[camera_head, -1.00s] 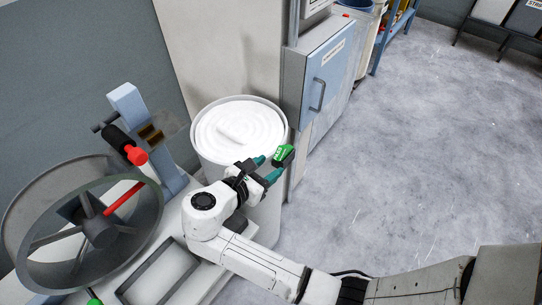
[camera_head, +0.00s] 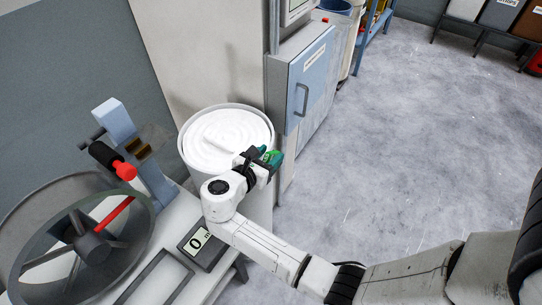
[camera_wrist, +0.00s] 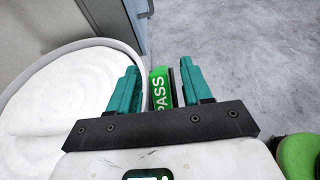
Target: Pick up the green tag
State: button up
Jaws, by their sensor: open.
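The green tag (camera_wrist: 161,92) bears the white word PASS and shows in the wrist view between my two teal fingers. A dark strip runs along its right side. My gripper (camera_wrist: 161,80) is open, with one finger on each side of the tag and visible gaps to both. In the head view my gripper (camera_head: 264,156) is at the right rim of the white can, and its fingers mostly hide the tag there. What holds the tag up cannot be seen.
The round can (camera_head: 186,152) full of white coiled sliver stands left of my gripper. A blue-doored cabinet (camera_head: 312,75) is behind. A bench with a wheel (camera_head: 85,232), a red-ended handle (camera_head: 124,170) and a display (camera_head: 201,244) is at left.

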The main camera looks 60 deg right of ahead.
jog(key=shift+d+f, duration=0.2)
jog(key=shift+d, duration=0.5)
jog(key=shift+c, duration=0.3)
grip_shut()
